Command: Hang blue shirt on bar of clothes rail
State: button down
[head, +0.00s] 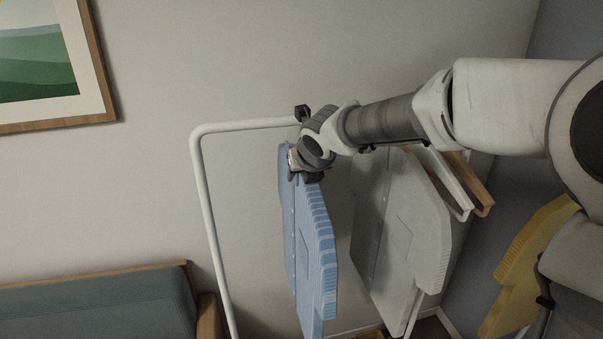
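The blue shirt (309,240) hangs upright just below my gripper (306,174) in the middle of the head view. The gripper is at the shirt's collar, where its fingers are partly hidden by my wrist. I cannot clearly tell how closely the fingers close there. The white bar (250,126) of the clothes rail runs behind the gripper, just above the shirt. The shirt's hanger hook is hidden, so I cannot tell whether it touches the bar.
A pale grey shirt (397,235) hangs to the right of the blue one. A yellow shirt (528,260) is at the lower right, partly behind my arm. A teal sofa (100,305) stands lower left. The bar's left part is bare.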

jog(key=shift+c, duration=2)
grip_release()
jog(key=shift+f, duration=0.1)
jog(key=shift+s, duration=0.1)
